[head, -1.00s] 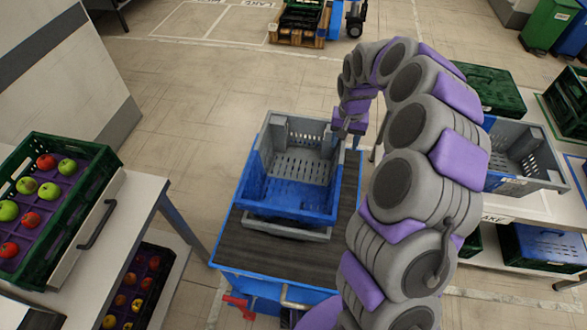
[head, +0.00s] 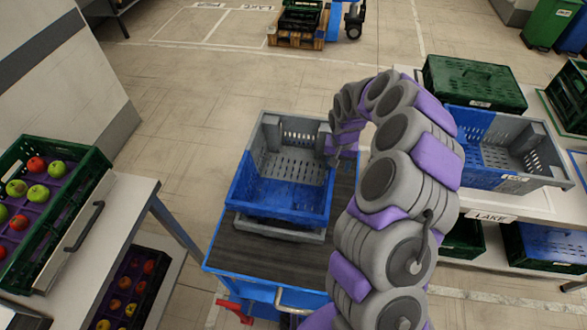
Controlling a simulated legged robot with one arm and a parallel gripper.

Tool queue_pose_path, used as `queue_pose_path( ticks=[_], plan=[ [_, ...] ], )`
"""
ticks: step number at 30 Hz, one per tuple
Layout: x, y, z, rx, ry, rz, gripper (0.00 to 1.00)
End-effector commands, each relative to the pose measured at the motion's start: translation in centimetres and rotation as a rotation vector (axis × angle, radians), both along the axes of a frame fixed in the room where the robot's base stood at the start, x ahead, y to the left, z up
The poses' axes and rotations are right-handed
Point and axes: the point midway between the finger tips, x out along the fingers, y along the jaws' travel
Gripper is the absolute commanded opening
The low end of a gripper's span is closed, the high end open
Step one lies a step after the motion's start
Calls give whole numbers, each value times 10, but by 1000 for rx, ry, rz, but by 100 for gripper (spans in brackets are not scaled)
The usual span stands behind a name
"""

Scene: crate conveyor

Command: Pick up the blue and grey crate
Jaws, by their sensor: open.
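A blue and grey crate (head: 280,203) sits on the conveyor top of a blue cart (head: 262,258), stacked on a grey crate (head: 280,231) whose rim shows below it. It looks empty, with slotted grey walls and a blue front. My gripper (head: 333,158) is at the crate's right wall, near its upper edge. It is open, but its fingertips are small and partly hidden by the arm, so I cannot tell whether they touch the wall. A second blue and grey crate (head: 470,172) stands on the bench at the right.
A white table (head: 130,200) at the left holds a green crate of apples (head: 85,205), with another crate beneath. The right bench (head: 535,205) holds a closed green crate (head: 474,85). Open floor lies beyond the cart.

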Motion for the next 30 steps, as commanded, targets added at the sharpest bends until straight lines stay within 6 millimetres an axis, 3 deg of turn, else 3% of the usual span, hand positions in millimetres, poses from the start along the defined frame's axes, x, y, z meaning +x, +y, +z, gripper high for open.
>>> queue_pose_path(
  ticks=[6, 22, 30],
  plan=[
    [0, 7, -1, -7, -1, 4, 52],
    [0, 0, -1, 0, 0, 2, 2],
    [0, 5, -1, -5, 0, 4, 0]
  ],
)
